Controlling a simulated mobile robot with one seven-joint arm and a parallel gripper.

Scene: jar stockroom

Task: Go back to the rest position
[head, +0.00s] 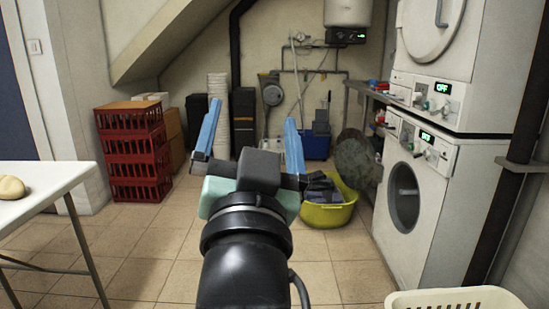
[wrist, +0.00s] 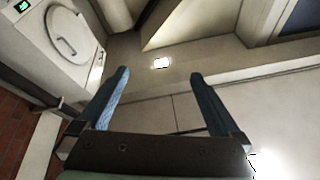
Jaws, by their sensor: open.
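My gripper (head: 250,143) is in the middle of the head view, raised in front of me, with its two blue fingers spread wide apart. Nothing is between the fingers. In the wrist view my gripper (wrist: 160,76) also shows both blue fingers apart and empty, with wall and ceiling beyond them. My arm runs up from the bottom centre of the head view and hides part of the floor.
A white table (head: 45,185) with a tan rounded object (head: 11,187) is at left. Red crates (head: 133,150) stand behind it. A yellow tub (head: 329,214) sits beyond my gripper. Washing machines (head: 425,190) and a white basket (head: 455,299) are at right. Tiled floor is open at left centre.

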